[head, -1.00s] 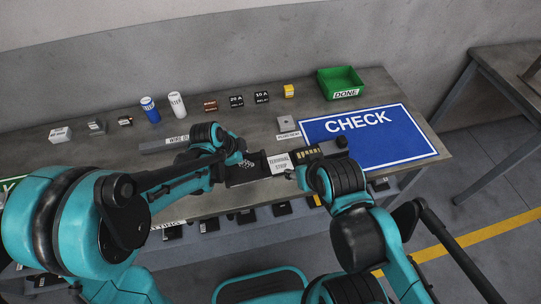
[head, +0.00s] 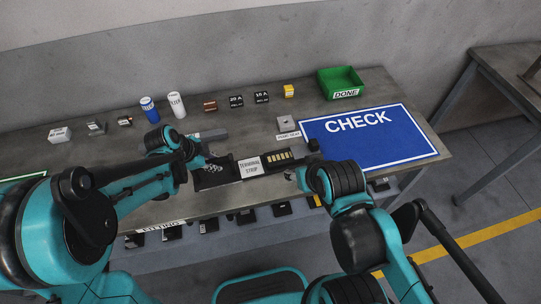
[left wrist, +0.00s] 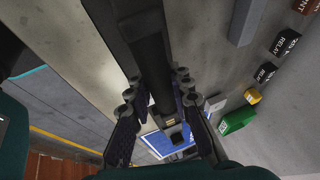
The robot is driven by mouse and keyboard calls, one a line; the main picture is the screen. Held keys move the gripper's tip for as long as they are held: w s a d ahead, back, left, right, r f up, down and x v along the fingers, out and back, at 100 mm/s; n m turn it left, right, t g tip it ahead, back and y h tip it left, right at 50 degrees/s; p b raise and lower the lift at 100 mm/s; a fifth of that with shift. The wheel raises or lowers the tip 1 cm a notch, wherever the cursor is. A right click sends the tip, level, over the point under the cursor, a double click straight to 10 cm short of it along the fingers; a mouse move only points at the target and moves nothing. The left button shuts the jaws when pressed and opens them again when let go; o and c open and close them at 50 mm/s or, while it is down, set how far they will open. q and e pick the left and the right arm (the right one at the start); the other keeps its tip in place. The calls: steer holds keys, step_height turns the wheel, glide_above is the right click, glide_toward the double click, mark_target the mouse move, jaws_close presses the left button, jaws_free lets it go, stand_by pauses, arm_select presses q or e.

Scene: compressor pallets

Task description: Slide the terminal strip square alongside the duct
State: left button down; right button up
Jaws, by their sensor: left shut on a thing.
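The terminal strip (head: 281,157) is a long dark bar with a white label and a row of gold terminals, near the front edge of the bench. My left gripper (head: 212,168) is shut on its dark left part; in the left wrist view the dark bar (left wrist: 150,50) runs between the fingers (left wrist: 160,125). The grey wire duct (head: 212,135) lies behind the strip, partly hidden by my left arm; it also shows in the left wrist view (left wrist: 247,20). My right gripper (head: 303,176) is at the front of the strip's right part; its jaws are too hidden to read.
A blue CHECK mat (head: 370,142) lies right of the strip, with a green DONE bin (head: 340,83) behind it. A small grey block (head: 287,123), relays (head: 236,101), a yellow part (head: 289,91) and two cylinders (head: 176,104) stand along the back. Several dark parts sit below the front edge.

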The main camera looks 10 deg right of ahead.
arm_select(q)
steer(key=shift+w+a+f, duration=0.1)
steer(key=shift+w+a, duration=0.05)
steer(key=shift+a, duration=1.65)
steer(key=shift+w+a+f, duration=0.1)
steer(key=shift+a, duration=1.65)
steer(key=c, duration=1.3)
jaws_free()
steer(key=shift+w, duration=0.15)
steer(key=shift+r, duration=0.2)
steer(key=v, duration=1.1)
steer(key=shift+s+a+r, duration=0.2)
steer(key=shift+r, duration=0.1)
